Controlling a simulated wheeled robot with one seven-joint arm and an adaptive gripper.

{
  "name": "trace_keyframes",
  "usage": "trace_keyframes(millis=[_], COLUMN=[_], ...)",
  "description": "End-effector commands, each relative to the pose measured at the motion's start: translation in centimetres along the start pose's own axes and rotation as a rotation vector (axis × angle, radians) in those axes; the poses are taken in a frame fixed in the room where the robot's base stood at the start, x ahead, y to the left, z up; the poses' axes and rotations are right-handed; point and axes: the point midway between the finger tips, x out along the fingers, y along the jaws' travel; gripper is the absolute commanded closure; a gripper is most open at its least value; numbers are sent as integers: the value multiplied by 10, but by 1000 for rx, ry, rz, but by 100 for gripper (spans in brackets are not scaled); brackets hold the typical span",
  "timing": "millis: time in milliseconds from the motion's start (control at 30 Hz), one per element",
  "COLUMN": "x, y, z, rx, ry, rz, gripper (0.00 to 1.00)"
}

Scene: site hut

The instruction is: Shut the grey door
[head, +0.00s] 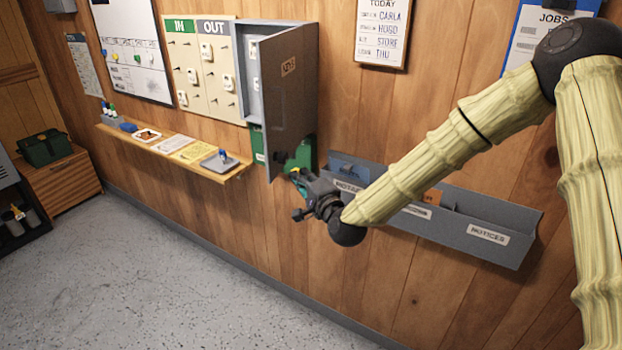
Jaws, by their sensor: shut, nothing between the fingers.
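The grey door (290,95) belongs to a small grey wall cabinet (250,62) and stands open, swung well out from the wall. It carries a small tan label near its top. Part of the cabinet's inside shows to the left of the door; the rest is hidden behind it. My gripper (297,190) is shut and empty, near the lower right of the door. I cannot tell whether it touches the door.
A narrow wooden shelf (178,151) with cards and a small tray is on the left. A green box (302,150) is behind the door's lower edge. The floor (150,270) is clear.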

Motion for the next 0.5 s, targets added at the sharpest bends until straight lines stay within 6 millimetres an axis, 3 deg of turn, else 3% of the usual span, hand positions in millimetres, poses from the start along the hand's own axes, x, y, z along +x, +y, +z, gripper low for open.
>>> trace_keyframes(millis=[200,500], x=[14,22], y=[-1,1], z=[16,23], rx=[-1,-1], ry=[-1,0], rz=[1,1], gripper=[100,100])
